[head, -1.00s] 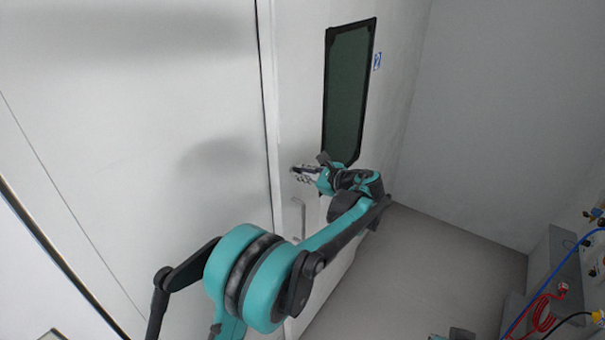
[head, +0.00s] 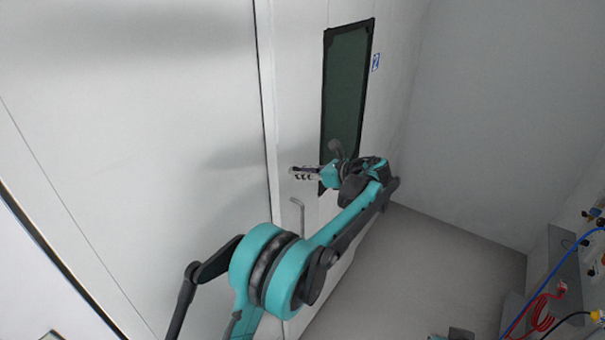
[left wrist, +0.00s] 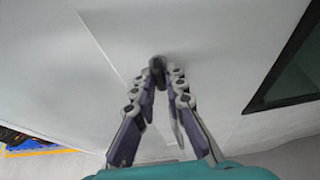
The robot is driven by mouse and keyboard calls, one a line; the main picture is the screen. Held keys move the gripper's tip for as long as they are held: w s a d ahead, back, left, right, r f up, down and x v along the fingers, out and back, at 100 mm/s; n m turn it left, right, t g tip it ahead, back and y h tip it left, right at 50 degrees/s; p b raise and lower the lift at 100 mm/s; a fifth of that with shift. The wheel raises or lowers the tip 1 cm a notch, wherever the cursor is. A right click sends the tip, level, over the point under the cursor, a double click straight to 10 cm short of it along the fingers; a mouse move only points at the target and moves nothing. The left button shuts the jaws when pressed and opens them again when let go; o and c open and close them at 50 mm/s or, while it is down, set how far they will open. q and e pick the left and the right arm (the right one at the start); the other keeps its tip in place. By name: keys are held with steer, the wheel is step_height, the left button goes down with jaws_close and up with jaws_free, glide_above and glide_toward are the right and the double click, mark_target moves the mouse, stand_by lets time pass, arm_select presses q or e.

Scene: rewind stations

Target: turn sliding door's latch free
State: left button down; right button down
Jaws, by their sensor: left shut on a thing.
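The latch (left wrist: 157,68) is a small dark knob on the white door face, between my fingertips in the left wrist view. My left gripper (left wrist: 158,82) is shut on it, with the two fingers reaching it from below in that picture. In the head view my left gripper (head: 297,172) is at the white sliding door (head: 297,110), left of the dark window's lower end. The latch is too small and too covered by the fingers there to tell its angle.
A grey bar handle (head: 297,212) is on the door just below my gripper. The dark-framed window (head: 346,85) is above and right. Red cable (head: 541,312) and blue cable (head: 560,260) hang by a grey unit at lower right. Grey floor (head: 430,265) is clear.

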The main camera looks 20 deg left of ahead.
arm_select(q)
steer(key=shift+a, duration=0.15)
steer(key=c, duration=1.6)
jaws_free()
steer(key=shift+o, duration=0.2)
steer(key=shift+w+a+f, duration=0.1)
steer(key=shift+a, duration=0.15)
steer(key=v, duration=1.2)
arm_select(e)
steer(key=shift+a, duration=0.15)
